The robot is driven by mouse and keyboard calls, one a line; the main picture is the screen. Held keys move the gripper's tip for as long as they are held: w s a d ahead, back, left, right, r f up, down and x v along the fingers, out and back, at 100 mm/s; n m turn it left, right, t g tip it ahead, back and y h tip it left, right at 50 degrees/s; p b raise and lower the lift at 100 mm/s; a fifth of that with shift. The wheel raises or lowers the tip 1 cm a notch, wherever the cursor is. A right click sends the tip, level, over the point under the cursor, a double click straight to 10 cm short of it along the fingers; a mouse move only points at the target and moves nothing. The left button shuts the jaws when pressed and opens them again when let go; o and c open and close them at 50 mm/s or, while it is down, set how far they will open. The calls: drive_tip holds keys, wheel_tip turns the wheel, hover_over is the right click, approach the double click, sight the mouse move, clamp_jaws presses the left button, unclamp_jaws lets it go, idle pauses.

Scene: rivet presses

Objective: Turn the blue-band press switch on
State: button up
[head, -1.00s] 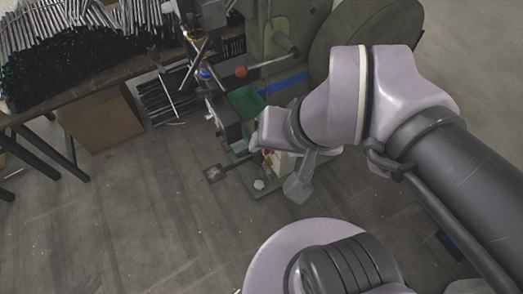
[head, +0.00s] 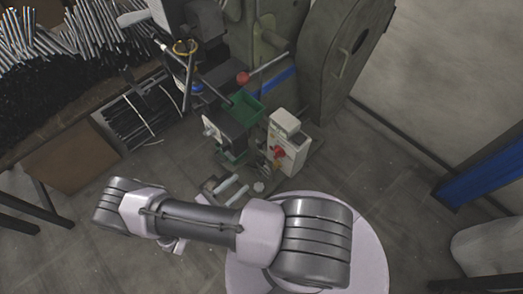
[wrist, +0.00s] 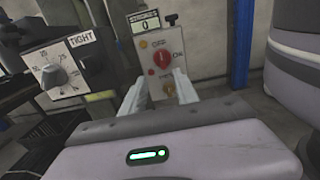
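The press (head: 262,30) with the blue band (head: 277,80) stands at the upper middle of the head view. Its pale switch box (head: 290,143) is in front of it, with a red rotary switch (head: 280,153) on its face. In the wrist view the red switch (wrist: 162,58) is ahead, slightly above the fingertips, with "ON" printed to its right. Its handle looks roughly upright. My gripper (wrist: 162,80) is open and empty, its two pale fingers apart and short of the switch. In the head view my gripper (head: 243,183) is left of and below the box.
A dial box marked "TIGHT" (wrist: 58,72) is at left in the wrist view. A green tray (head: 245,106) and a red-ball lever (head: 243,78) are near the press. A table with rods (head: 60,120) is at left.

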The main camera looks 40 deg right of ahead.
sight(275, 154)
drive_tip(key=d, duration=0.5)
drive_tip(key=d+b, duration=0.1)
drive_tip(key=d, duration=0.5)
drive_tip(key=w+d+b, duration=0.1)
drive_tip(key=d, duration=0.5)
clamp_jaws()
